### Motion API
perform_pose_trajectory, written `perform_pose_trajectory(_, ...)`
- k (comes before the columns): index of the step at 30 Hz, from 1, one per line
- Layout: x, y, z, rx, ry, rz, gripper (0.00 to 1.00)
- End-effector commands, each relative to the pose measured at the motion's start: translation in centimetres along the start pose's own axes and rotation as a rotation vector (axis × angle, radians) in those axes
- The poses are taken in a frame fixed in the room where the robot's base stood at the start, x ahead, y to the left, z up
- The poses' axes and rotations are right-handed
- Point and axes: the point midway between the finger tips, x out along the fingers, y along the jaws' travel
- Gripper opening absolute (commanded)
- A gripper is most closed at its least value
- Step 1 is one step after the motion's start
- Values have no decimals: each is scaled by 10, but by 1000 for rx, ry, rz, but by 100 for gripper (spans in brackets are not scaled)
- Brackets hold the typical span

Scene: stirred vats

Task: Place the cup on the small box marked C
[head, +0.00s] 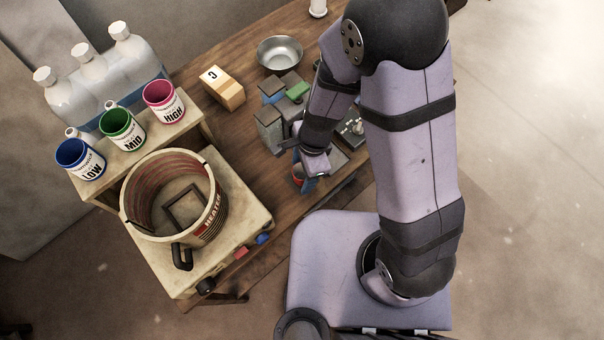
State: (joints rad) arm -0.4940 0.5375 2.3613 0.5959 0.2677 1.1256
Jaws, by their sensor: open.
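The small box marked C (231,97) is tan with a pale top face and a dark letter C. It sits on the wooden table, right of the shelf, with nothing on it. My gripper (305,176) is low over the table near its front edge, open. A small reddish, cup-like thing (298,173) shows at its fingers, mostly hidden; I cannot tell whether the fingers touch it. Three labelled cups stand on the shelf: blue LOW (79,159), green MID (121,130) and pink HIGH (163,101).
A heater vat (216,212) stands at front left. A metal bowl (280,53) is behind the box. Grey blocks (269,130) and a green piece (297,91) lie between box and arm. Clear bottles (91,70) stand behind the shelf.

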Motion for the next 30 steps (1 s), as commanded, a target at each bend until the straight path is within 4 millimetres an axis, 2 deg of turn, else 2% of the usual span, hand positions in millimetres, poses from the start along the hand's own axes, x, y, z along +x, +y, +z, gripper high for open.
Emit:
perform_pose_trajectory(9, 5, 0, 0, 0, 0, -1, 58)
perform_pose_trajectory(10, 5, 0, 0, 0, 0, -1, 56)
perform_pose_trajectory(15, 5, 0, 0, 0, 0, -1, 17)
perform_pose_trajectory(17, 5, 0, 0, 0, 0, -1, 17)
perform_pose_trajectory(18, 5, 0, 0, 0, 0, -1, 14)
perform_pose_trajectory(25, 3, 0, 0, -1, 0, -1, 14)
perform_pose_trajectory(30, -13, -1, 3, -3, -1, -4, 14)
